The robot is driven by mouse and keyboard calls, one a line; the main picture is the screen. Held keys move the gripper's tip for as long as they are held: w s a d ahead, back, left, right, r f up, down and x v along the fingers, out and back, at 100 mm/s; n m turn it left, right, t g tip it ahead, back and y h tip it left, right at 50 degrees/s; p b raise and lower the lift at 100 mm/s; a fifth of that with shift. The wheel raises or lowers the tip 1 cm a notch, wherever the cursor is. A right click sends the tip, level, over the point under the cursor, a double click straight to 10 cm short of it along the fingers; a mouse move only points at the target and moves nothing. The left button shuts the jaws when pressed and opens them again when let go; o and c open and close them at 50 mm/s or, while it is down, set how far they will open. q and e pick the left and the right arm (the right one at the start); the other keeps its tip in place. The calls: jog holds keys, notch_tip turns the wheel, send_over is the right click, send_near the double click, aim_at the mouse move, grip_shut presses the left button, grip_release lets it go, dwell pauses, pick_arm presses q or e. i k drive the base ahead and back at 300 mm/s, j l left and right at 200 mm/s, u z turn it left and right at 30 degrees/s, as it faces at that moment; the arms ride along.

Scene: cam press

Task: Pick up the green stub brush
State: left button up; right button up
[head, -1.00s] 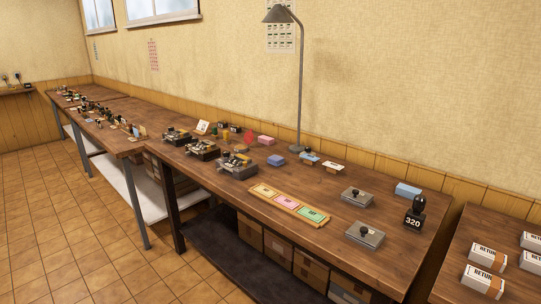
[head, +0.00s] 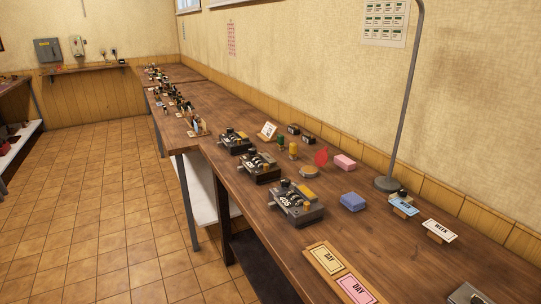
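A small upright green object (head: 281,141), which looks like the green stub brush, stands on the long wooden table (head: 370,250) towards its back. A similar yellow one (head: 293,151) stands just to its right and nearer. The green one is too small here to make out its bristles. Neither of my grippers shows in the head view.
Several dark machines (head: 296,203) line the table's front edge. Near the green object are a white card (head: 267,131), a red piece (head: 321,156), a round tin (head: 310,172) and a pink block (head: 345,162). A lamp post (head: 401,110) rises behind. Tiled floor (head: 100,200) at left is clear.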

aim_at(281, 138)
jog(key=i+j+z, duration=0.1)
jog(key=z, duration=0.4)
jog(key=i+j+z, duration=0.2)
jog(key=j, duration=0.45)
jog(key=i+j+z, duration=0.1)
jog(key=j+z, duration=0.15)
jog(key=j, duration=0.45)
jog(key=j+z, duration=0.2)
jog(key=j, duration=0.45)
